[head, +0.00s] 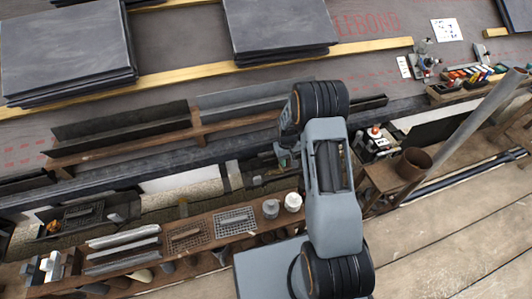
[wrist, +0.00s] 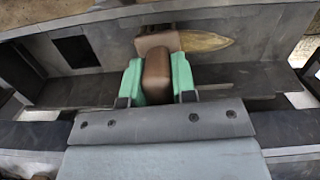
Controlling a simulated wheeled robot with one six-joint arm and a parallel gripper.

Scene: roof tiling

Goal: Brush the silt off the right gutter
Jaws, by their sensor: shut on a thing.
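My gripper (wrist: 157,82) has its two green pads closed on a brown block-shaped handle (wrist: 157,68), apparently the brush's. A paler brown block (wrist: 157,42) shows just beyond the handle; the bristles cannot be made out. A yellowish-tan pointed patch (wrist: 208,41), apparently silt, lies beside it to the right in the grey gutter (wrist: 110,85). Whether the brush touches the patch cannot be told. In the head view the right gutter (head: 245,99) runs along the eave behind my arm, which hides part of it and most of the gripper.
Another gutter length (head: 120,125) lies to the left. Stacks of dark slates (head: 65,45) rest on the roof above. Below, a wooden bench (head: 190,255) holds trays and cups. A metal pole (head: 460,130) and a brown pot (head: 413,164) stand at right. A dark square opening (wrist: 77,51) shows left of the handle.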

